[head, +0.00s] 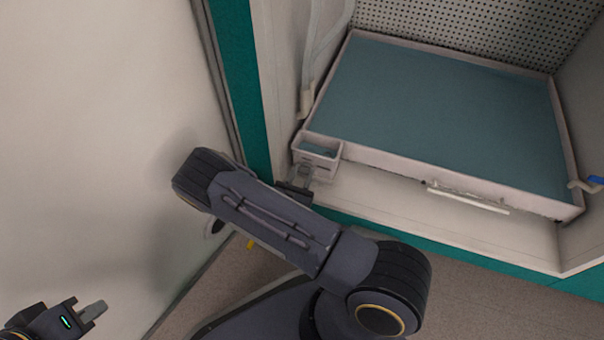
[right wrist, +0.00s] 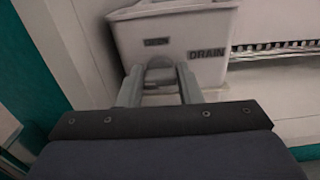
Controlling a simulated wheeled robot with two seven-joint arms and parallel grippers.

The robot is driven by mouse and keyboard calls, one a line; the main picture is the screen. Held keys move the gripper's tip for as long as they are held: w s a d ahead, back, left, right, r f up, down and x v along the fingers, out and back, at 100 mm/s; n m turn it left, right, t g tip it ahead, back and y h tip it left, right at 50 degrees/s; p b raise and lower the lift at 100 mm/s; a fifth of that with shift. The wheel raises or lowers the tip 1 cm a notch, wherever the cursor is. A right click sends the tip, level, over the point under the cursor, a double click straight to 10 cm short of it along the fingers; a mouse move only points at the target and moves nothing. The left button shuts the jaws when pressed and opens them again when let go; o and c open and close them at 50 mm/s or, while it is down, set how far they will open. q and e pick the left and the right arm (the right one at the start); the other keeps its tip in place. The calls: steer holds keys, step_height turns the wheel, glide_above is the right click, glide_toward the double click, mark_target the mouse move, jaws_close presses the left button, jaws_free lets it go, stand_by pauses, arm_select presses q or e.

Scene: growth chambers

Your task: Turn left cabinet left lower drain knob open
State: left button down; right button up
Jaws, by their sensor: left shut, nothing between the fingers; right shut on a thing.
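The drain box (head: 318,157) is a small white open-topped box at the front left corner of the tray. In the right wrist view its front (right wrist: 210,45) reads DRAIN, with a smaller label, seemingly OPEN, above the knob. The grey drain knob (right wrist: 160,66) sits low on that front, between the fingers of my right gripper (right wrist: 160,85), which is shut on it. In the head view my right gripper (head: 302,174) is at the box's front and the knob is hidden. My left gripper (head: 95,310) is shut and empty at the lower left, well away from the cabinet.
A shallow white tray (head: 375,166) with a blue-green surface fills the cabinet floor. A white handle bar (head: 468,197) runs along its front. A blue-tipped fitting (head: 596,180) is at the right. A white hose (head: 307,95) hangs at the left. A pale wall (head: 90,130) stands left.

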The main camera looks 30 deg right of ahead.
steer(key=shift+m, duration=0.3)
steer(key=m+p, duration=0.1)
steer(key=m, duration=0.2)
steer(key=shift+m, duration=0.4)
steer(key=m, duration=0.4)
steer(key=shift+p, duration=0.4)
steer(key=m, duration=0.5)
steer(key=shift+s+f+p, duration=0.1)
steer(key=shift+p, duration=0.3)
steer(key=shift+m+p, duration=0.4)
steer(key=shift+m, duration=1.6)
steer(key=shift+f+m, duration=0.1)
steer(key=shift+m, duration=0.2)
steer(key=o, duration=1)
